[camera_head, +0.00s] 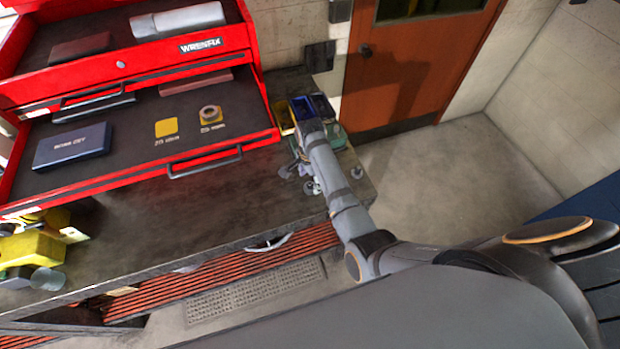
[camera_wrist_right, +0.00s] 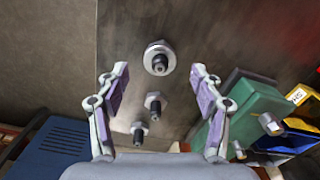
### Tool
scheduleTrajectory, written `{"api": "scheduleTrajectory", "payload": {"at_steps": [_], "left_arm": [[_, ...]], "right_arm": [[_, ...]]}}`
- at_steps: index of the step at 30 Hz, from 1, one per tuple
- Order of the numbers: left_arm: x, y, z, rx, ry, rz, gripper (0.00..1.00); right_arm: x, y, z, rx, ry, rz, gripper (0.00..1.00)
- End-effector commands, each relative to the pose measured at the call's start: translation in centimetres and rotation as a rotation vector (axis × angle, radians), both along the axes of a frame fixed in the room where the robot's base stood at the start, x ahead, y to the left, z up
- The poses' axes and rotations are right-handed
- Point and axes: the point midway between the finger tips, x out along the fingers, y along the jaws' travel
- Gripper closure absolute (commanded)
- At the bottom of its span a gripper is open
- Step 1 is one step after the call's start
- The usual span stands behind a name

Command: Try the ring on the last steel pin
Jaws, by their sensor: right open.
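My right gripper (camera_wrist_right: 158,72) is open in the wrist view, one finger on each side of a row of steel pins. The pin farthest up that view (camera_wrist_right: 159,63) has a wide round metal collar or ring (camera_wrist_right: 157,49) around its base; it lies between the fingertips, apart from both. A middle pin (camera_wrist_right: 153,104) and a lower pin (camera_wrist_right: 139,132) stand below it. In the head view my right gripper (camera_head: 299,165) is small at the bench's right end, partly hidden by my arm. A metal ring (camera_head: 210,113) sits on the yellow 25 mm square in the drawer. My left gripper is not in view.
A red toolbox (camera_head: 120,64) with an open drawer stands on the dark bench (camera_head: 200,215). A yellow square (camera_head: 166,127) and a blue case (camera_head: 72,146) lie in the drawer. A green item (camera_wrist_right: 250,105) and coloured bins (camera_wrist_right: 299,94) are close to the right finger.

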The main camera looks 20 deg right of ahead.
Motion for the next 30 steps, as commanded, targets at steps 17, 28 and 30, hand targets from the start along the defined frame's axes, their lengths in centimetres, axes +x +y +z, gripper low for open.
{"api": "scheduleTrajectory", "payload": {"at_steps": [17,28,30], "left_arm": [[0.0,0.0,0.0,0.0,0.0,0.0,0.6],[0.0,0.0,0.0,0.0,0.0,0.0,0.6],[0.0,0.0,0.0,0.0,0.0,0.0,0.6]], "right_arm": [[0.0,0.0,7.3,0.0,0.0,0.0,0.34],[0.0,-0.1,7.5,0.0,0.0,0.0,0.34],[0.0,-0.1,7.5,0.0,0.0,0.0,0.34]]}}
